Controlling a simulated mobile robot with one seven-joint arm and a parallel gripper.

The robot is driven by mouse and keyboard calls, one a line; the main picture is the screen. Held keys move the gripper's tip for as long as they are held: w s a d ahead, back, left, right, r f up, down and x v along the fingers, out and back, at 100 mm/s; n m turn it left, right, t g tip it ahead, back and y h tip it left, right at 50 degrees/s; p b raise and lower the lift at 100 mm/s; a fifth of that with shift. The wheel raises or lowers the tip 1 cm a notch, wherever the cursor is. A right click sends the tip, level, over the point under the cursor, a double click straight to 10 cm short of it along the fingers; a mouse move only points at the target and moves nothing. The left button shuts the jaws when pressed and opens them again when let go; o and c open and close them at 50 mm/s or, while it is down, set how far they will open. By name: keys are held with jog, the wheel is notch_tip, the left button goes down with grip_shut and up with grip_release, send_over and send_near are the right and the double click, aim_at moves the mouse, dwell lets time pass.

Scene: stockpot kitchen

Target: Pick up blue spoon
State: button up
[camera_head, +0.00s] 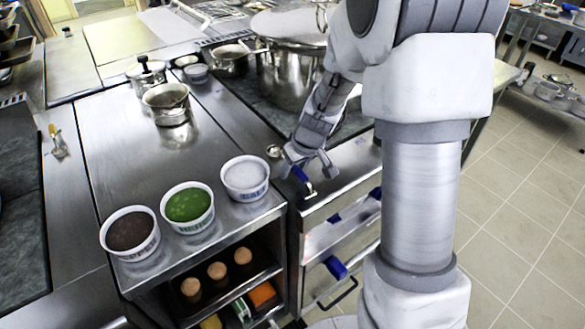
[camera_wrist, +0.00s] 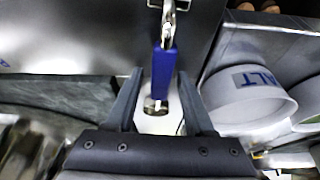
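The blue spoon has a blue handle (camera_head: 299,173) and lies on the steel counter near its front edge. A bare metal end (camera_head: 310,190) points toward the edge, and what looks like its round metal bowl (camera_head: 273,151) is at the other end. My gripper (camera_head: 309,170) is low over the handle. In the wrist view the blue handle (camera_wrist: 163,76) lies between the two fingers of my gripper (camera_wrist: 159,76). The fingers are apart, with visible gaps on both sides of the handle. I cannot tell the exact height of the fingertips over the counter.
A white tub of pale contents (camera_head: 245,178) stands close left of my gripper and shows beside the right finger in the wrist view (camera_wrist: 250,108). Green (camera_head: 188,205) and brown (camera_head: 130,232) tubs stand farther left. A large stockpot (camera_head: 290,75) is behind.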

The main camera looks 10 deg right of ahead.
grip_shut()
dwell(1.2)
